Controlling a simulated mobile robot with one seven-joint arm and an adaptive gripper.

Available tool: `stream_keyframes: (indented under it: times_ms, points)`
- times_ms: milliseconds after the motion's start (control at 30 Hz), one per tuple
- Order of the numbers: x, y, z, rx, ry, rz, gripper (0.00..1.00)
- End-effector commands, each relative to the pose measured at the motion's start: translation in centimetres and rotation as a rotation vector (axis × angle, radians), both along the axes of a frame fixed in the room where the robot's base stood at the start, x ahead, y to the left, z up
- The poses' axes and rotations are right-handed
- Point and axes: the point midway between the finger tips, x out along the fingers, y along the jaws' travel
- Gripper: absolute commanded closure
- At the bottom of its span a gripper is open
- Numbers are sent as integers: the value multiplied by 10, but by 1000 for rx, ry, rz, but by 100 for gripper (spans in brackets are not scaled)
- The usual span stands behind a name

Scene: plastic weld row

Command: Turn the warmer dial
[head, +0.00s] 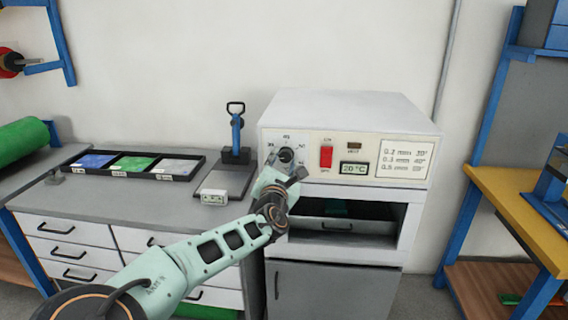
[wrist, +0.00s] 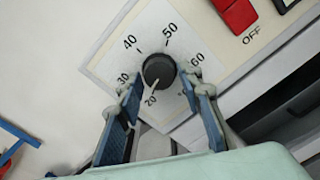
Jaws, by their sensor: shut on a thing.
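The warmer dial (wrist: 158,70) is a round dark knob on a light scale plate marked 20 to 60. Its pale pointer lies toward the 20 mark in the wrist view. In the head view the dial (head: 286,155) sits on the left of the warmer's (head: 340,112) white front panel. My gripper (wrist: 161,84) has a blue-padded finger on each side of the knob and is shut on it. In the head view my gripper (head: 288,172) is just below and in front of the dial, and its fingertips are hard to make out.
A red switch (head: 326,157) and a display reading 20 °C (head: 354,169) sit right of the dial. A card (head: 404,159) lists thicknesses and temperatures. Below is an open bay with a tray (head: 335,225). A lever press (head: 236,140) and a sample tray (head: 92,173) stand left.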

Motion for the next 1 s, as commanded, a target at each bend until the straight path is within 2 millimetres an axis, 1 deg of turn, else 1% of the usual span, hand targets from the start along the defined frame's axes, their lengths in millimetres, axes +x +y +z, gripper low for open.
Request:
stream_keyframes:
  times_ms: [1000]
  points:
    - [0,2,1,971,-32,1,90]
